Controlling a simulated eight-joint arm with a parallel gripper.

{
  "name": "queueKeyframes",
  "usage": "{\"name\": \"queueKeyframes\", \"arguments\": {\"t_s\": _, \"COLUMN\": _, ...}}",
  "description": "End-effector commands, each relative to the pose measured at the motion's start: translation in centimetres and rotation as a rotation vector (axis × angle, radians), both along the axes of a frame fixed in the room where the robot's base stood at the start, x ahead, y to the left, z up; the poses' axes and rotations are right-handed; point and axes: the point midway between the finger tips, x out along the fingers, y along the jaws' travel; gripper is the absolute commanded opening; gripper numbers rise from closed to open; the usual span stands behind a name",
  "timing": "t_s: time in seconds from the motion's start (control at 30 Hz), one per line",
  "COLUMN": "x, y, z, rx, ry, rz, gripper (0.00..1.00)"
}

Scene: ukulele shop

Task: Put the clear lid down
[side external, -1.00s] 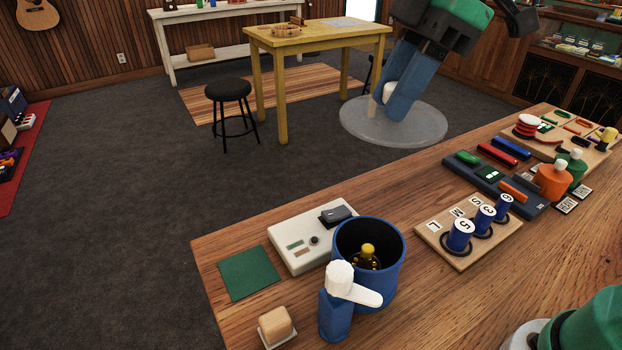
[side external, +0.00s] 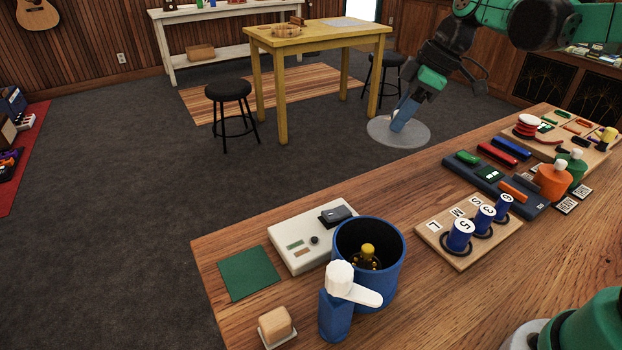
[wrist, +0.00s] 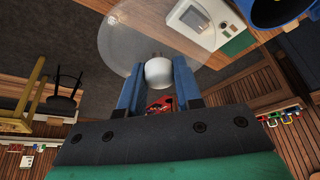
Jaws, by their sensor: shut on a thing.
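The clear lid (side external: 378,132) is a round see-through disc with a white knob (wrist: 157,72). My gripper (side external: 400,116) is shut on the knob, with its blue fingers on either side of it in the wrist view. The lid (wrist: 125,35) hangs in the air; in the side view it shows against the dark floor, beyond the bench's far edge. The blue pot (side external: 385,285) stands uncovered on the bench, well apart from the lid, with a yellow-topped thing inside.
The wooden bench (side external: 390,190) holds a white device (side external: 295,250), a green mat (side external: 248,273), a blue-and-white dispenser (side external: 335,315) and a board of numbered spools (side external: 450,255). Bare wood lies between the device and the blue tray (side external: 485,182). A yellow table (side external: 325,35) stands behind.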

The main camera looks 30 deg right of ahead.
Motion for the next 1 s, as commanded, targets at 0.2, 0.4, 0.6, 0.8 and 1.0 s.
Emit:
{"name": "queueKeyframes", "arguments": {"t_s": 0.2, "x": 0.0, "y": 0.1, "z": -5.3, "rx": 0.000, "ry": 0.000, "rz": 0.001, "gripper": 0.00}}
{"name": "queueKeyframes", "arguments": {"t_s": 0.4, "x": 0.1, "y": 0.1, "z": -9.9, "rx": 0.000, "ry": -0.002, "rz": 0.001, "gripper": 0.00}}
{"name": "queueKeyframes", "arguments": {"t_s": 0.6, "x": 0.0, "y": 0.1, "z": -12.4, "rx": 0.000, "ry": -0.002, "rz": 0.001, "gripper": 0.00}}
{"name": "queueKeyframes", "arguments": {"t_s": 0.8, "x": 0.0, "y": 0.1, "z": -14.2, "rx": 0.000, "ry": -0.002, "rz": 0.001, "gripper": 0.00}}
{"name": "queueKeyframes", "arguments": {"t_s": 1.0, "x": 0.0, "y": 0.1, "z": -16.2, "rx": 0.000, "ry": -0.002, "rz": 0.001, "gripper": 0.00}}
